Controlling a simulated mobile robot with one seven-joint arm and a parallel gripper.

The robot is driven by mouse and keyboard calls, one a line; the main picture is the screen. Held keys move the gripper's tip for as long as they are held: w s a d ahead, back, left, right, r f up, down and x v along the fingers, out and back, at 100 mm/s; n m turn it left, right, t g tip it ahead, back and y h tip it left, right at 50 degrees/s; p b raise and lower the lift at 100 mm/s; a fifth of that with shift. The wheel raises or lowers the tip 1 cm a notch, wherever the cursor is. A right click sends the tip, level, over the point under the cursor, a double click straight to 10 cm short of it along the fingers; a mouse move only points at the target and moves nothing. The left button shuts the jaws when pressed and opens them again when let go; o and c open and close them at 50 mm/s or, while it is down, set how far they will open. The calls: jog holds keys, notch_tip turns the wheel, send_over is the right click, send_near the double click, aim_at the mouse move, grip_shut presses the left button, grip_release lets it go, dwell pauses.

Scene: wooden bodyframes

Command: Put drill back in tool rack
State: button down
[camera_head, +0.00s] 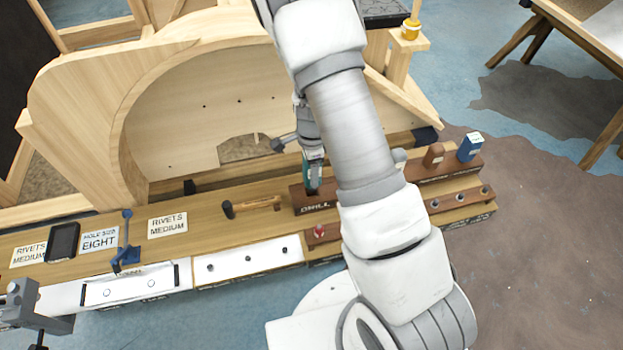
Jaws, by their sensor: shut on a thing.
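The drill (313,172), teal and dark, stands roughly upright at the brown tool rack (301,205), above the label DRILL. Its lower end is at the rack's top, but I cannot tell whether it rests in the slot or is just above it. My gripper (311,153) is at the drill's upper end and shut on it. My arm crosses in front and hides part of the gripper and the middle of the rack.
A hammer (252,206) lies left of the rack on the wooden bench (190,247). A brown tool (433,155) and a blue box-like item (470,147) stand at the rack's right. A curved wooden frame (75,100) rises behind. A blue clamp-like tool (126,245) is at left.

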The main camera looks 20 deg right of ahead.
jog(key=shift+w+f, duration=0.1)
jog(key=shift+f, duration=1.95)
jog(key=shift+f+b, duration=0.35)
jog(key=shift+f, duration=0.05)
jog(key=shift+c, duration=1)
grip_release()
jog(key=shift+r, duration=0.1)
